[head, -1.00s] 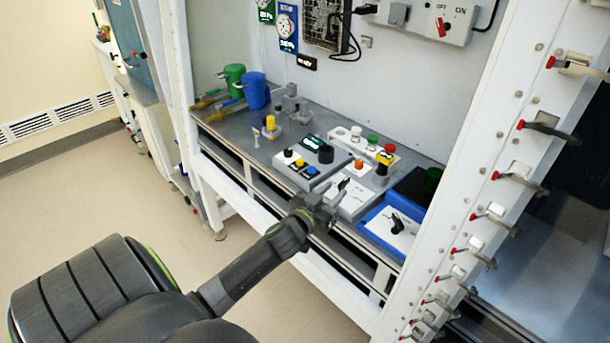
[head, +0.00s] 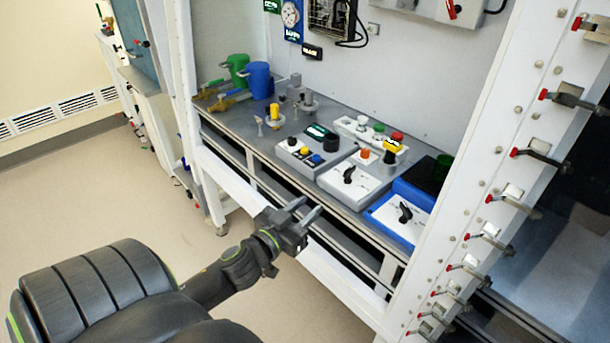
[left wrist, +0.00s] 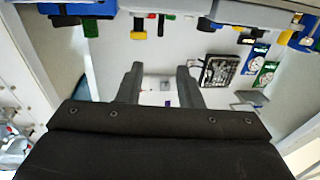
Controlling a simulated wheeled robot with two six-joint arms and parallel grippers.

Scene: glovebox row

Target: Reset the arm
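My left gripper (head: 307,210) is in front of the bench's front edge, in the lower middle of the head view. Its two fingers are apart with nothing between them. In the left wrist view the same gripper (left wrist: 160,82) shows two separated dark fingers and an empty gap. A white panel with a black rotary knob (head: 349,174) sits on the bench beyond the gripper, apart from it. My right gripper is in neither view.
The grey bench (head: 235,125) carries a control box (head: 312,160), a blue tray (head: 378,218), a blue mug (head: 258,82) and a green mug (head: 237,66). A white post with several red-tipped clamps (head: 500,180) stands at right. The floor (head: 90,195) at left is clear.

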